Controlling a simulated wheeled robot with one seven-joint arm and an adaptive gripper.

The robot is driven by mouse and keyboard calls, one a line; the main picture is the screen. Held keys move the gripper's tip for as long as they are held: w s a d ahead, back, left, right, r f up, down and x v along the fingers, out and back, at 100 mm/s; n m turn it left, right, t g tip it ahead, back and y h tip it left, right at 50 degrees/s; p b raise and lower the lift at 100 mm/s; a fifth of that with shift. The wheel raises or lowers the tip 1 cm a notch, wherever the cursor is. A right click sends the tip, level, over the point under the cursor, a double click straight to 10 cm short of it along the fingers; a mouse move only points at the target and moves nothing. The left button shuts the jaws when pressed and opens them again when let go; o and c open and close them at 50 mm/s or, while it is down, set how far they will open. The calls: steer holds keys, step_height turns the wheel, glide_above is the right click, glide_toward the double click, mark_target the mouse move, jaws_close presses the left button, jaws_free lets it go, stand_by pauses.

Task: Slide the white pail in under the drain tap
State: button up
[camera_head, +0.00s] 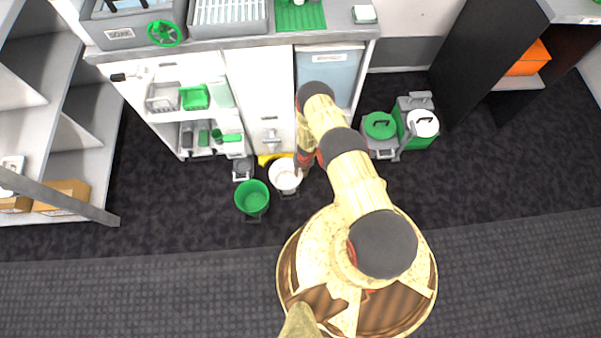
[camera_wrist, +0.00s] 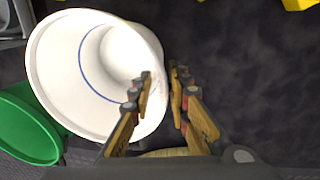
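The white pail (camera_head: 285,176) stands upright on the dark floor in front of the white cabinet. The drain tap (camera_head: 270,137), a small metal fitting, is on the cabinet's front panel, behind the pail. My gripper (camera_head: 304,160) points down at the pail's right side. In the wrist view the pail (camera_wrist: 92,65) shows its white inside with a blue ring. My gripper (camera_wrist: 161,76) has its fingers narrowly apart at the pail's right wall, the left one over the pail and the right one just outside. A dark gap shows beside the right finger; firm contact is not visible.
A green bucket (camera_head: 252,197) stands close at the pail's front left, with a small grey container (camera_head: 242,168) behind it. A yellow object (camera_head: 268,159) lies by the cabinet base. Green-and-grey containers (camera_head: 380,127) stand to the right. The floor to the front right is clear.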

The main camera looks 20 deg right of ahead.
jaws_close()
steer(key=shift+w, duration=0.15)
stand_by(0.4)
